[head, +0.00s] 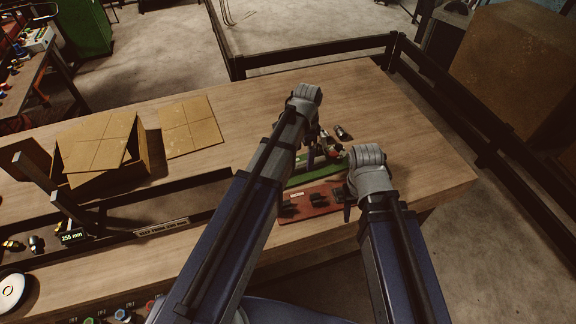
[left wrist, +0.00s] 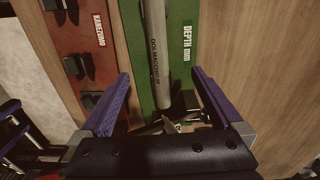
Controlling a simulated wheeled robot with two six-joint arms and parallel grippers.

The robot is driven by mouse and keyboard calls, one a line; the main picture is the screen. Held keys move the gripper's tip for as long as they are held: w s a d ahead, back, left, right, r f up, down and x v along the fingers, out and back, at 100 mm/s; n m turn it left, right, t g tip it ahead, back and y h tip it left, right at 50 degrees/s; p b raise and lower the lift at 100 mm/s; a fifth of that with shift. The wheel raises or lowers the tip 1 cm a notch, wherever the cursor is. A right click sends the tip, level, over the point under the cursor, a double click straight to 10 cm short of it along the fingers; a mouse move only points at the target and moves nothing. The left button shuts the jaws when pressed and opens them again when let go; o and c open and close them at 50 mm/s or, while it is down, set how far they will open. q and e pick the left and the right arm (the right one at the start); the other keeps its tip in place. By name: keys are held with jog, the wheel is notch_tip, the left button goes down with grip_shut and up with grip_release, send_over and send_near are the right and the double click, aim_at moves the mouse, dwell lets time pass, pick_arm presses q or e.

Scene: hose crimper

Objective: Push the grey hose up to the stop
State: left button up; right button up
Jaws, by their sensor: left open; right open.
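In the left wrist view a grey hose (left wrist: 155,50) with dark lettering lies along a green board (left wrist: 178,60) marked "DEPTH mm". My left gripper (left wrist: 160,74) is open, its two purple fingers apart on either side of the hose, with gaps visible. Metal parts show below the hose's near end; I cannot tell which is the stop. In the head view my left gripper (head: 312,150) points down over the green board (head: 318,172), and the arm hides much of it. My right gripper (head: 349,203) hangs at the board's right; its fingers are mostly hidden by the wrist.
A red board (head: 318,208) with dark clips lies in front of the green one. A small metal fitting (head: 343,132) lies behind. Cardboard boxes (head: 100,145) and a "255 mm" display (head: 73,238) are at the left. The table's right side is clear.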

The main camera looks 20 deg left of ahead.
pick_arm(q)
jog(key=shift+r+p, duration=2.05)
jog(key=shift+r, duration=0.3)
pick_arm(e)
notch_tip(320, 180, up, 4)
jog(key=shift+r, duration=0.25)
pick_arm(q)
jog(key=shift+f, duration=0.1)
